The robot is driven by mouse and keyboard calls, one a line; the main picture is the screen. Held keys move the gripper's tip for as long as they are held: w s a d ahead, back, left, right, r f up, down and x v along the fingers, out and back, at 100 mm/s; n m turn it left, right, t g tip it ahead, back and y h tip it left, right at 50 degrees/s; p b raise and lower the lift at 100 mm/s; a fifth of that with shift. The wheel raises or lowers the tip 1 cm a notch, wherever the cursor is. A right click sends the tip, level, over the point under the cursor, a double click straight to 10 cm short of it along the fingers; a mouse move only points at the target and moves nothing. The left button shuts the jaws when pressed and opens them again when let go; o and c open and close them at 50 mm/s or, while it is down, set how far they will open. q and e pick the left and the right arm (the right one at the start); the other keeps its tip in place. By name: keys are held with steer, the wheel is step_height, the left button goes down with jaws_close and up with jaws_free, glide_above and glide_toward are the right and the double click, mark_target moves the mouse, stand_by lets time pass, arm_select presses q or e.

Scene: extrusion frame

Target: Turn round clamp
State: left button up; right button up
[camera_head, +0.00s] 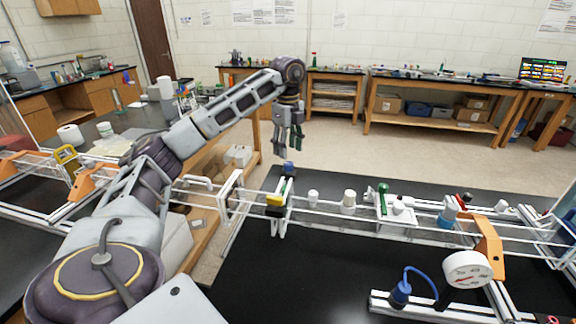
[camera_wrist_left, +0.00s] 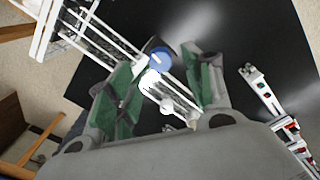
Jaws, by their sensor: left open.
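A clamp on the white extrusion frame (camera_head: 330,208) has a round blue knob (camera_head: 289,167) on top and a yellow part (camera_head: 276,199) below. The round blue top also shows in the left wrist view (camera_wrist_left: 161,57), near the fingertips and roughly between them. My left gripper (camera_head: 289,149) points down just above the knob in the head view. Its green-padded fingers (camera_wrist_left: 157,65) are spread with nothing held. I cannot tell whether either finger touches the knob. My right gripper is not in view.
White fittings (camera_head: 348,202), a green piece (camera_head: 383,198) and an orange bracket (camera_head: 487,238) with a round gauge (camera_head: 467,268) stand along the frame to the right. A blue-knobbed part (camera_head: 401,291) sits in front. The black tabletop (camera_head: 290,285) is clear at centre front.

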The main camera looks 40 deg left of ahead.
mark_target(288, 163)
arm_select(q)
steer(key=shift+f, duration=3.1)
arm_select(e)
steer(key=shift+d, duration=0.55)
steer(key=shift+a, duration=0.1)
